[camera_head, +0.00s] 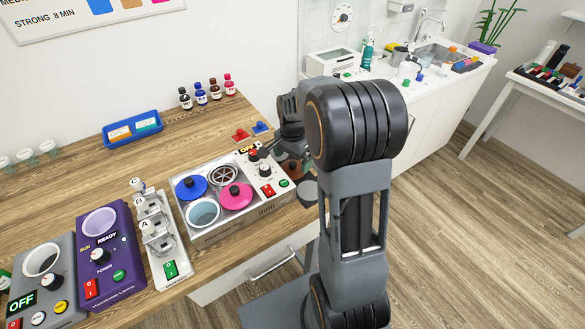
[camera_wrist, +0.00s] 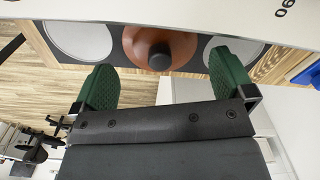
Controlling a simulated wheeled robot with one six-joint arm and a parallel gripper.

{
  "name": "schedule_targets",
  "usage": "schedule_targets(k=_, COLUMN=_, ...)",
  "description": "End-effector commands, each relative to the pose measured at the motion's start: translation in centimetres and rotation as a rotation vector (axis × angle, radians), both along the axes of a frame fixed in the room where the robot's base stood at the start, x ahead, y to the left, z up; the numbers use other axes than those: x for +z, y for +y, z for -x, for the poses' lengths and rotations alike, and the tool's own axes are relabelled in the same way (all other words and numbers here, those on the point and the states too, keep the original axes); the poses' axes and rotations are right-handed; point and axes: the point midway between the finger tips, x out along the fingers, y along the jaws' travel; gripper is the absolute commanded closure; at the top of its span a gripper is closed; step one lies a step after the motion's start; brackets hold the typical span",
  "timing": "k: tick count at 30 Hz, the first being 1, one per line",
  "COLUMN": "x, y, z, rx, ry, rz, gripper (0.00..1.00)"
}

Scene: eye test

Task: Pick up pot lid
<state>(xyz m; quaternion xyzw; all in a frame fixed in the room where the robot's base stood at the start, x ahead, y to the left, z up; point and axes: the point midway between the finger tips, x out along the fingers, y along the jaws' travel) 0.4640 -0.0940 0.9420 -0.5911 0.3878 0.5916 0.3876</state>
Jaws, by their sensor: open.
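A brown-orange round lid with a dark knob (camera_wrist: 160,52) lies on a dark strip in the wrist view, between two pale grey discs. In the head view a brown round piece (camera_head: 292,170) shows beside the cooker, partly hidden by my arm; it looks like the same lid. A blue lid (camera_head: 191,188) and a pink lid (camera_head: 235,196) sit on the cooker. My gripper (camera_wrist: 164,82) has two green fingers, spread wide and empty. The knob lies ahead of the gap between them, apart from both. My arm hides the fingers in the head view.
The cooker (camera_head: 200,238) has an open pot or well at its front left and a control panel on its right. A blue tray (camera_head: 133,141), bottles (camera_head: 201,97) and a purple device (camera_head: 108,258) stand on the wooden counter. The counter's back middle is mostly clear.

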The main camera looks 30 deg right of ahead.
Motion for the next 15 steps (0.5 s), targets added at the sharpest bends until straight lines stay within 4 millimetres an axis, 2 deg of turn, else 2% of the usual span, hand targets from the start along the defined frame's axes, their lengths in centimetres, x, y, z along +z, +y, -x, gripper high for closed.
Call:
schedule_targets(k=6, x=-2.3, y=0.0, z=0.0, rx=0.0, ry=0.0, rz=0.0, gripper=0.0)
schedule_targets(k=15, x=-2.7, y=0.0, z=0.0, rx=0.0, ry=-0.001, rz=0.001, gripper=0.0)
